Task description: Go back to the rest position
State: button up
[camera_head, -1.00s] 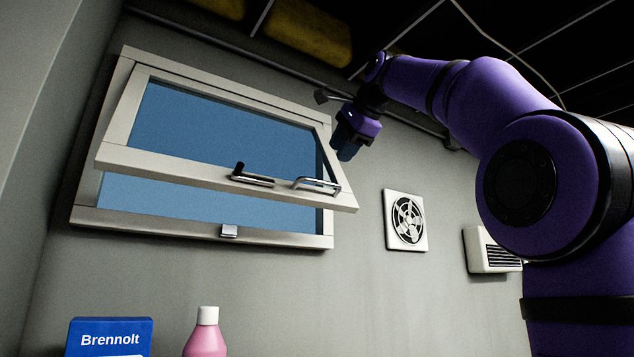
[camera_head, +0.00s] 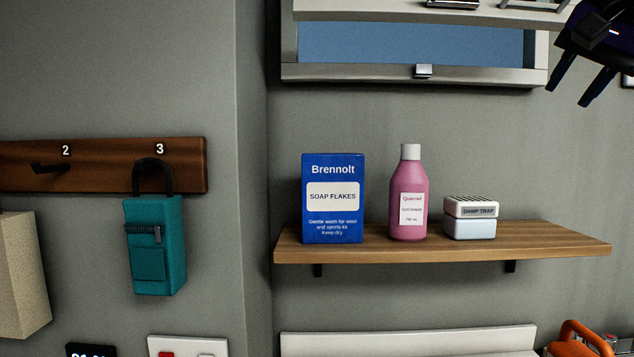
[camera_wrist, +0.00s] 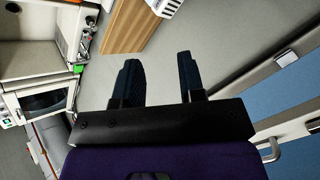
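My gripper (camera_head: 580,85) shows at the upper right of the head view, its two dark fingers apart and pointing down, with nothing between them. It is in front of the wall, close to the right end of the window (camera_head: 415,75). In the wrist view the gripper (camera_wrist: 158,82) is open and empty too. The window's sash (camera_head: 405,12) stands out from its frame at the bottom, with a handle (camera_head: 452,4) on its lower rail. The upper window is cut off. In the wrist view the window frame (camera_wrist: 255,90) and a handle (camera_wrist: 268,150) are at the right.
A wooden shelf (camera_head: 440,248) holds a blue soap flakes box (camera_head: 333,215), a pink bottle (camera_head: 408,205) and a damp trap (camera_head: 470,218). A hook rail (camera_head: 105,178) with a teal bag (camera_head: 155,250) is on the left wall. An orange object (camera_head: 580,340) is at the lower right.

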jog(key=s+a+f+n+g, duration=0.1)
jog(key=s+f+n, duration=0.3)
jog(key=f, duration=1)
jog(key=s+a+f+n+g, duration=0.2)
jog(key=s+f+n, duration=0.3)
jog(key=s+f, duration=0.4)
notch_tip(320, 180, down, 5)
jog(key=shift+a+r+h, duration=0.1)
jog(key=shift+a+h, duration=0.2)
jog(key=shift+a, duration=0.45)
jog(key=shift+c, duration=0.5)
